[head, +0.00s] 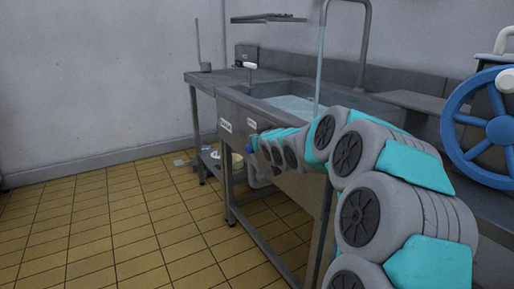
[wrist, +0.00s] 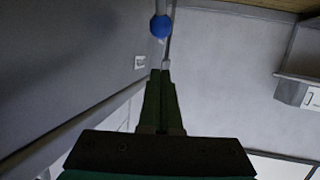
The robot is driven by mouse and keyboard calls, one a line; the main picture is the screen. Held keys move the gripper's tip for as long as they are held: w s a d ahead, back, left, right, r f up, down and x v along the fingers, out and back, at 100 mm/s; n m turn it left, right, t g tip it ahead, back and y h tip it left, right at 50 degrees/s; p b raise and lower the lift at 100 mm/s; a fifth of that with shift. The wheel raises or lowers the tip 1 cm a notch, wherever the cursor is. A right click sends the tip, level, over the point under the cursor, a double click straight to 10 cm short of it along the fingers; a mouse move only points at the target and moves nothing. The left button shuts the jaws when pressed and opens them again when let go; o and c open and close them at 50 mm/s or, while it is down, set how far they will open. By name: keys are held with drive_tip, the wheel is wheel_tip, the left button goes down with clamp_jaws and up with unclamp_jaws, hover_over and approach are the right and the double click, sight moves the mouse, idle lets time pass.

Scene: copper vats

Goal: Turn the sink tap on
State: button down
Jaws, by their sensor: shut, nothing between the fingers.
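The sink (head: 245,106) is a grey metal unit with water (head: 290,104) in its basin. A tall curved tap pipe (head: 366,45) rises behind it, and a pale blue stream (head: 320,70) drops from its spout into the basin. A round blue knob (head: 252,145) is at the sink's front, just past the end of my arm; it also shows in the wrist view (wrist: 161,26). My gripper (wrist: 161,73) is shut and empty, pointing towards the knob. In the wrist view a gap shows between the fingertips and the knob. In the head view the fingers are hard to make out.
Two small white labels (head: 225,125) are on the sink's front panel. A large blue handwheel (head: 499,129) stands at the right. A grey shelf (head: 268,18) is on the wall. The tiled floor (head: 110,220) at the left is clear.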

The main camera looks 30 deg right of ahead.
drive_tip(key=s+a+r, duration=0.1)
drive_tip(key=s+r, duration=0.4)
drive_tip(key=shift+s+r+b, duration=0.3)
drive_tip(key=shift+a, duration=0.1)
drive_tip(key=s+a+f+g+y, duration=0.1)
drive_tip(key=s+a+f+g, duration=0.6)
drive_tip(key=s+a+f, duration=0.65)
drive_tip(key=s+a+f+g, duration=0.2)
drive_tip(key=s+f+g, duration=0.1)
drive_tip(key=s, duration=0.7)
drive_tip(key=s+a+f+g, duration=0.2)
drive_tip(key=s+f+g, duration=0.1)
drive_tip(key=s, duration=0.8)
drive_tip(key=s+a+f+g, duration=0.2)
drive_tip(key=s+f+g, duration=0.1)
drive_tip(key=s, duration=0.8)
drive_tip(key=shift+a+f+n+y, duration=0.35)
drive_tip(key=shift+f+n+y, duration=0.05)
drive_tip(key=shift+f, duration=0.1)
drive_tip(key=shift+d, duration=0.1)
